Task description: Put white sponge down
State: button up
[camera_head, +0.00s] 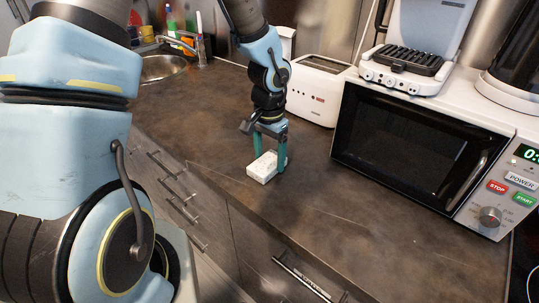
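The white sponge (262,168) is a small pale block at the middle of the brown countertop (330,215). My gripper (269,160) points down over it, with one teal finger on each side of the sponge. The fingers look closed against its sides. The sponge is at or just above the counter surface; I cannot tell whether it touches. Part of its far side is hidden by the fingers.
A white toaster (318,90) stands behind my gripper. A microwave (415,145) with a waffle maker (405,65) on top stands at the right. A sink (165,68) with a tap is at the back left. The counter in front is clear.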

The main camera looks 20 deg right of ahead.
aim_at(270, 161)
jog(key=o, duration=0.3)
jog(key=shift+f, duration=0.3)
notch_tip(270, 161, up, 11)
jog(key=b, duration=0.2)
jog(key=a+n+t, duration=0.1)
jog(key=a+n, duration=1)
jog(key=a, duration=1.5)
jog(key=shift+w+t, duration=0.3)
jog(key=shift+w, duration=0.1)
